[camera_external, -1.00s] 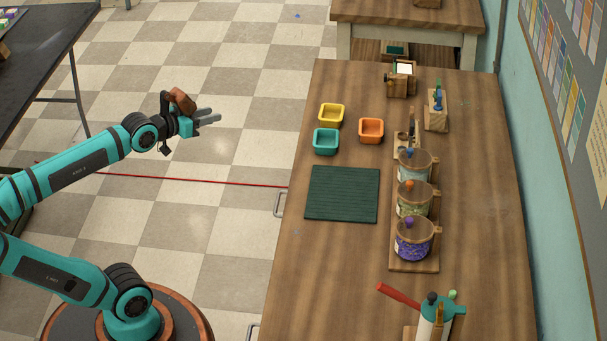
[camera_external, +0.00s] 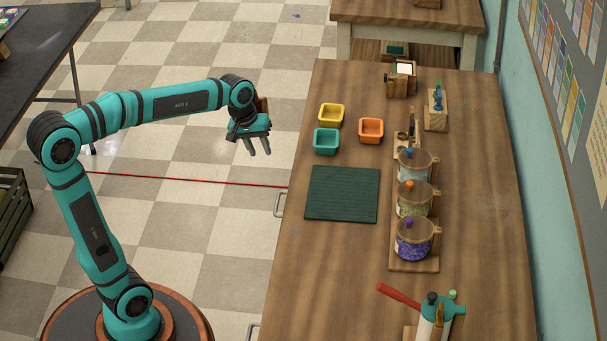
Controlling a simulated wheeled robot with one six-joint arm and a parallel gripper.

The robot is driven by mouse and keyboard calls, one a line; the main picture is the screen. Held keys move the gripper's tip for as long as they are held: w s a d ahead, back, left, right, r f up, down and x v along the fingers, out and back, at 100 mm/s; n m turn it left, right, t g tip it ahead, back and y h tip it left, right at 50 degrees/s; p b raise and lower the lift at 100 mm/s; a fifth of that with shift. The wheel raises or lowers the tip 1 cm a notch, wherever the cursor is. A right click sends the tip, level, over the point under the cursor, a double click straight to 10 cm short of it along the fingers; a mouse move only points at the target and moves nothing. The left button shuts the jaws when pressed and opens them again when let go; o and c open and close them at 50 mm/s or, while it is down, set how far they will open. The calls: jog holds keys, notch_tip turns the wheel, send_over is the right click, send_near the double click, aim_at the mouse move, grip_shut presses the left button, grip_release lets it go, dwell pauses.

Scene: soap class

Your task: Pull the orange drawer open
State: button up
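No orange drawer front shows in this view; the side of the wooden table below its left edge is hidden. Two pale metal handles stick out past that edge, an upper handle (camera_external: 277,204) beside the green mat and a lower handle (camera_external: 252,332) near the bottom of the picture. I cannot tell which belongs to the orange drawer. My gripper (camera_external: 259,147) points down, to the left of the table and up the picture from the upper handle. Its two fingers are apart with nothing between them, and it appears clear of both handles.
The wooden table (camera_external: 332,275) carries a green mat (camera_external: 342,194), yellow (camera_external: 331,115), teal (camera_external: 326,141) and orange (camera_external: 371,130) bowls, and lidded jars (camera_external: 413,240). A red-handled tool (camera_external: 399,295) lies near the front.

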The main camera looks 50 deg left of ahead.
aim_at(276, 205)
jog(key=shift+n+g, duration=0.4)
jog(key=shift+g, duration=0.4)
jog(key=w+f, duration=0.1)
jog(key=f, duration=0.5)
jog(key=w+d+f, duration=0.1)
jog(key=f, duration=0.5)
jog(key=w+d+f, duration=0.1)
jog(key=f, duration=0.6)
jog(key=shift+w+d, duration=0.2)
jog(key=shift+d, duration=0.05)
grip_shut()
